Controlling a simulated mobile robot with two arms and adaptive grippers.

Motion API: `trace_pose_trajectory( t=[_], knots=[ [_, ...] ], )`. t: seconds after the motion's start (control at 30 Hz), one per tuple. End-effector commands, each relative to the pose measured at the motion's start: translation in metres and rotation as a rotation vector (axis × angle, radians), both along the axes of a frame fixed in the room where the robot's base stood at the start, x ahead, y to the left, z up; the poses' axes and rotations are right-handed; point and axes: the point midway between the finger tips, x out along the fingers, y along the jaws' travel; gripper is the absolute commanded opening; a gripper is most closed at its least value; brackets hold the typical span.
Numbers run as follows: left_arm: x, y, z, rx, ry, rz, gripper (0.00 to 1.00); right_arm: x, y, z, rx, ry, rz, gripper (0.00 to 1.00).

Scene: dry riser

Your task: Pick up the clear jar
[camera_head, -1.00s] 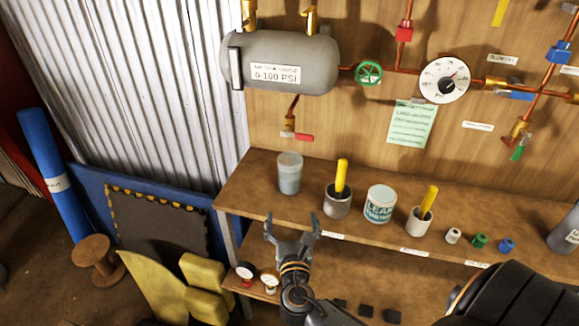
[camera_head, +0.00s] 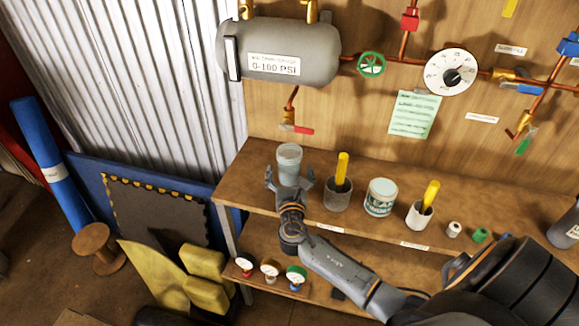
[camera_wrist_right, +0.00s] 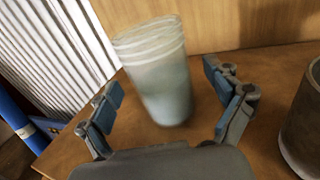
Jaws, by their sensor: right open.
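The clear jar (camera_head: 289,160) stands upright near the left end of the wooden shelf. It is a pale, translucent cylinder with a ribbed rim. My right gripper (camera_head: 289,180) is open in front of it, and the wrist partly hides the jar's lower part in the head view. In the right wrist view the jar (camera_wrist_right: 160,75) stands ahead, with its base near the level of the two blue-padded fingertips of the gripper (camera_wrist_right: 168,97). Gaps show between the jar and both fingers. My left gripper is not in view.
A grey cup with a yellow handle (camera_head: 338,194) stands right of the jar, also at the right edge of the wrist view (camera_wrist_right: 303,120). Further right are a labelled can (camera_head: 380,198) and a white cup (camera_head: 419,215). A grey tank (camera_head: 282,52) hangs above. A lower shelf holds gauges (camera_head: 270,271).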

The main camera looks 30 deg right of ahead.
Motion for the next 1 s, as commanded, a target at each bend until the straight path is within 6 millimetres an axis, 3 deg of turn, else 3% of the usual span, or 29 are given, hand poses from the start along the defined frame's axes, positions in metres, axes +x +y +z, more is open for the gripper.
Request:
trace_pose_trajectory(
  t=[0.17,0.43,0.73,1.0],
  knots=[
    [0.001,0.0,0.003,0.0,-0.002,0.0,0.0,0.018,-0.011,0.0,-0.001,0.0,-0.001,0.91],
    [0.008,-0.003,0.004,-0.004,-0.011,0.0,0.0,0.021,-0.013,0.0,0.0,0.0,0.0,0.91],
    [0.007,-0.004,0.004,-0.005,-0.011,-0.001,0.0,0.02,-0.013,0.0,0.0,0.0,0.0,0.3],
    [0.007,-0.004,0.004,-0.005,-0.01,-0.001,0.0,0.02,-0.013,0.0,0.0,0.0,0.0,0.28]
  ],
)
